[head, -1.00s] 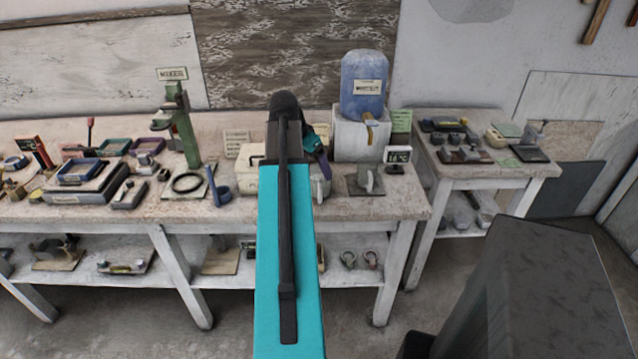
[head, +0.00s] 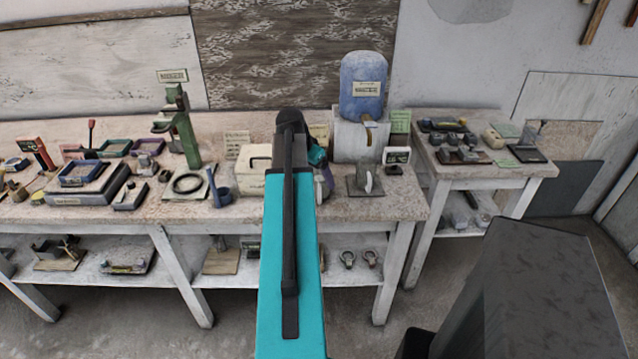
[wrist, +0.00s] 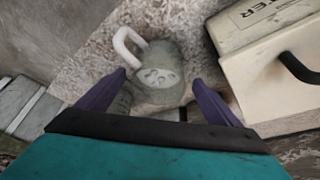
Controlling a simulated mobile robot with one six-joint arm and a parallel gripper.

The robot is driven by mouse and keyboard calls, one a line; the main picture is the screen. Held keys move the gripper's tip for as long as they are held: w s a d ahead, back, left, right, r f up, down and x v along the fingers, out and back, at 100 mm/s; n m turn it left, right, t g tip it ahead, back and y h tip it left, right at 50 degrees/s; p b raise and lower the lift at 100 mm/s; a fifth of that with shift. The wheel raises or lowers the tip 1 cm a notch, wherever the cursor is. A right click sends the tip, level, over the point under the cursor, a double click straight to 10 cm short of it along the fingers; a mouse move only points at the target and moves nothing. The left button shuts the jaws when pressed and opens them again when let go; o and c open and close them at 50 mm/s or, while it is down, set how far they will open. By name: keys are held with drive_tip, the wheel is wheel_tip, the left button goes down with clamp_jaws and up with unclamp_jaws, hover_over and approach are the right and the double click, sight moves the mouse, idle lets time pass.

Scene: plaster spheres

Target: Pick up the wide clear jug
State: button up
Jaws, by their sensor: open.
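The clear jug (wrist: 162,62) looks greyish and see-through in the wrist view, with a pale looped handle at its upper left. It stands upright on the speckled bench top. My gripper (wrist: 158,78) is open, with one purple finger to the left of the jug and one to the right. The jug lies between the fingers in the picture; I cannot tell whether either touches it. In the head view my teal arm hides most of the jug, and my gripper (head: 322,172) shows only in part beside the arm.
A cream box (wrist: 275,60) with a dark handle stands close to the right of the jug in the wrist view. In the head view, a blue container on a white block (head: 350,142) stands behind and right. A plate with a pale upright piece (head: 365,182) is to the right.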

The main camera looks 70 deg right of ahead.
drive_tip(key=shift+d+f, duration=0.15)
drive_tip(key=shift+f, duration=0.15)
idle(0.4)
drive_tip(key=c, duration=1.5)
drive_tip(key=shift+o, duration=0.2)
drive_tip(key=shift+r, duration=0.1)
drive_tip(key=w+a+r+b, duration=0.2)
drive_tip(key=a, duration=0.5)
drive_tip(key=w+a+r+b, duration=0.1)
drive_tip(key=a+r+b, duration=0.1)
drive_tip(key=a, duration=0.6)
drive_tip(key=shift+w+a+r, duration=0.3)
drive_tip(key=shift+w+r, duration=0.05)
drive_tip(key=shift+r, duration=0.05)
